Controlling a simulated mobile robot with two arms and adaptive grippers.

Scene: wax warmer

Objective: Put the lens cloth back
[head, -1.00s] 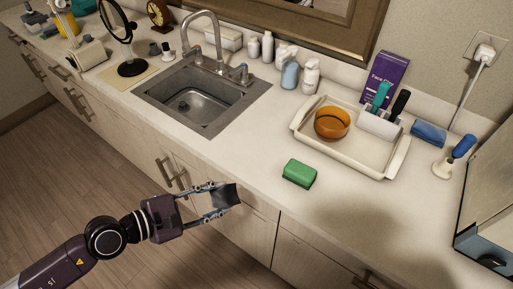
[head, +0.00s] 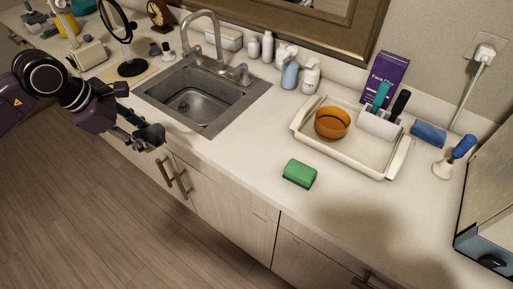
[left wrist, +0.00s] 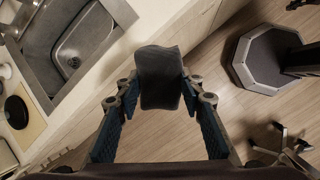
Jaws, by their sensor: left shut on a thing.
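The lens cloth (left wrist: 160,75) is a dark grey piece held between the two fingertips of my left gripper (left wrist: 160,98) in the left wrist view. In the head view the left gripper (head: 146,132) is shut on the cloth (head: 150,137), in front of the counter edge, left of and below the sink. The cloth is clear of the counter. My right gripper shows in neither view.
The sink (head: 200,98) is set in the long counter (head: 250,150). A round mirror (head: 115,25) stands on a beige mat at the left. A green sponge (head: 299,173) and a white tray (head: 368,160) with an amber bowl (head: 332,122) are to the right. Counter around the sponge is bare.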

